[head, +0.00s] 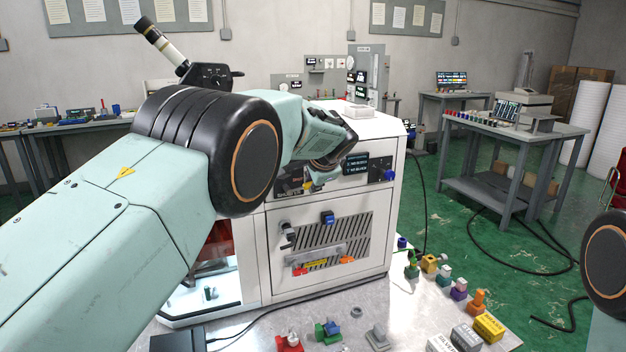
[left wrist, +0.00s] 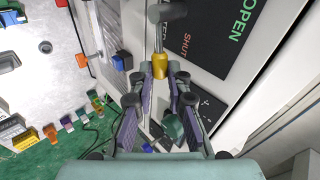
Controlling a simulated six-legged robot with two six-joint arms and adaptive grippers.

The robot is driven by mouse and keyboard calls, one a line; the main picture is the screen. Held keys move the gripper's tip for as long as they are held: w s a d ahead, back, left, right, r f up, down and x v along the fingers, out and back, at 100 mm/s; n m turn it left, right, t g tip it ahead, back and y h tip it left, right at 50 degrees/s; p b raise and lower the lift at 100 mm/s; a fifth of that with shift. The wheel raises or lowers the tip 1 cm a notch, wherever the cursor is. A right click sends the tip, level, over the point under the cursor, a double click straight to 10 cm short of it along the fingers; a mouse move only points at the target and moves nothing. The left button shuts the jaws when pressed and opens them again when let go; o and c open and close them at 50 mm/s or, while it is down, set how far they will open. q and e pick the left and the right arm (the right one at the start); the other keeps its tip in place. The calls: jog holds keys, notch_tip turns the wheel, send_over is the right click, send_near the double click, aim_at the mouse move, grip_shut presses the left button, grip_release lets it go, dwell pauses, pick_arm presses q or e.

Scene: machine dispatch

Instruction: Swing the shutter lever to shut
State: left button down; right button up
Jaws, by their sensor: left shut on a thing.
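The shutter lever shows in the left wrist view as a thin rod on a grey hub, with a yellow tip (left wrist: 160,66). A black plate (left wrist: 212,38) beside it reads OPEN and SHUT; SHUT is the word nearer the lever. My left gripper (left wrist: 160,76) has its fingers on either side of the yellow tip and is shut on it. In the head view my left gripper (head: 322,163) is at the upper front of the white machine (head: 398,212), and it and my arm hide most of the lever. My right gripper is out of view.
A blue knob (head: 389,175) and a dark screen (head: 356,163) are on the machine front beside the gripper. A slotted panel (head: 355,232) is below. Several small coloured parts stand on the table at the right front. Cables lie on the green floor.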

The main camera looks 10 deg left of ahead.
pick_arm(q)
jog(key=shift+f, duration=0.15)
jog(key=c, duration=1.3)
grip_release()
jog(key=v, duration=0.7)
jog(key=shift+s+r, duration=0.15)
jog(key=shift+r, duration=0.1)
jog(key=shift+f, duration=0.1)
